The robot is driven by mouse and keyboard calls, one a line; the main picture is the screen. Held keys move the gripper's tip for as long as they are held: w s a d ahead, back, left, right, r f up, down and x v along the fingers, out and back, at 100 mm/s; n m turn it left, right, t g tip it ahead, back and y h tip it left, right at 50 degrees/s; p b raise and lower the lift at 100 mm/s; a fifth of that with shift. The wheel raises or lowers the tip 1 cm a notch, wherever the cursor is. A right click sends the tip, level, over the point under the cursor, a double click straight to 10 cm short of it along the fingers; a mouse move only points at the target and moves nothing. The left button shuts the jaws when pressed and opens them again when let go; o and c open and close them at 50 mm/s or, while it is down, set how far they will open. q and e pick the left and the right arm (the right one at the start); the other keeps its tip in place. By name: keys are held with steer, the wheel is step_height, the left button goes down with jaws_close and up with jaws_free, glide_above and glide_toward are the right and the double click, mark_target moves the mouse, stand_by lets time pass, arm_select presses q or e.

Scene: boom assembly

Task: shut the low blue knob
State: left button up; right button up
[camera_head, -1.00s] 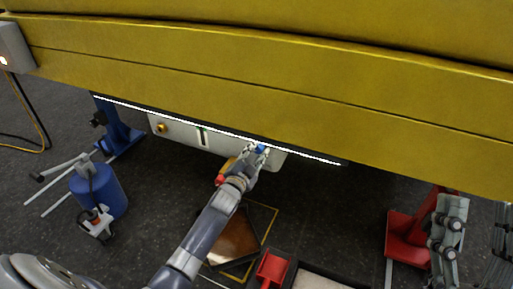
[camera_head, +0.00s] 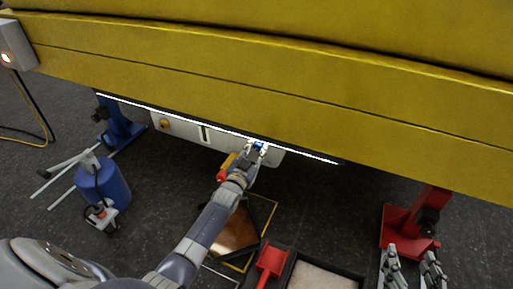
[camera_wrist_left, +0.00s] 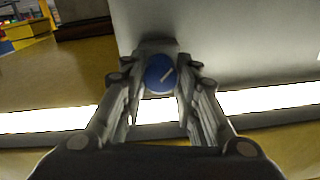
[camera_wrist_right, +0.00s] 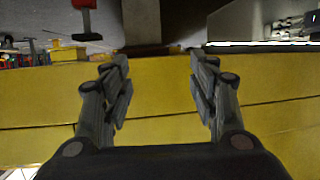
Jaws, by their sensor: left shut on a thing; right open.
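The low blue knob (camera_wrist_left: 160,74) sits on a pale panel (camera_head: 222,143) under the long yellow boom (camera_head: 250,90).
A yellow-orange knob (camera_head: 164,124) is further left on the panel. A lit white strip (camera_head: 210,125) runs along the boom's lower edge. A blue cylinder (camera_head: 102,184) stands left, a red stand (camera_head: 408,230) right. A dark tray (camera_head: 325,275) lies at the bottom.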

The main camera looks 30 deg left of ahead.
steer(key=shift+s+d+f+g, duration=0.1)
steer(key=shift+s+f+g, duration=0.2)
steer(key=shift+f, duration=0.2)
arm_select(q)
steer(key=o, duration=1.1)
steer(key=shift+c, duration=0.2)
steer(key=shift+s, duration=0.1)
steer(key=s+d, duration=0.1)
steer(key=s, duration=1)
steer(key=shift+s, duration=0.4)
steer(key=shift+f, duration=0.1)
